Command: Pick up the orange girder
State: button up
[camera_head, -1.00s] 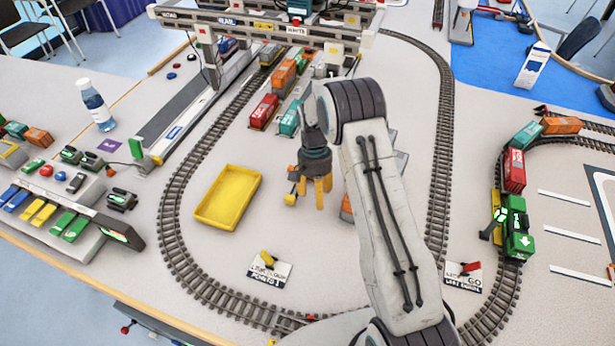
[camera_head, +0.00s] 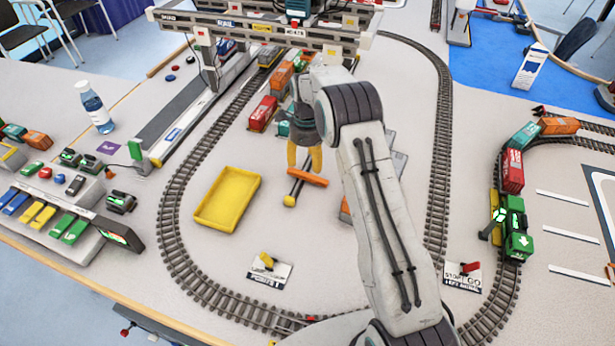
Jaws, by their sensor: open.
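An orange bar (camera_head: 312,179), which looks like the orange girder, lies near the middle of the layout. It meets a dark bar with a yellow end (camera_head: 290,200), and together they look like a hammer shape. My gripper (camera_head: 304,168) is open, its two yellow-orange fingers pointing down just over the orange bar. I cannot tell whether the fingers touch the bar. Another orange piece (camera_head: 345,209) shows at the edge of my arm, mostly hidden by it.
A yellow tray (camera_head: 228,225) stands to the left, inside the oval track. A gantry crane (camera_head: 270,27) spans the back, with red and teal containers near it. A small sign with a yellow lever (camera_head: 270,270) stands in front. Bare table lies between tray and gripper.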

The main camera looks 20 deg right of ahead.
aim_at(307, 176)
jog(key=shift+f+p, duration=0.8)
jog(key=shift+f, duration=2.85)
jog(key=shift+c, duration=0.3)
jog(key=c, duration=1.1)
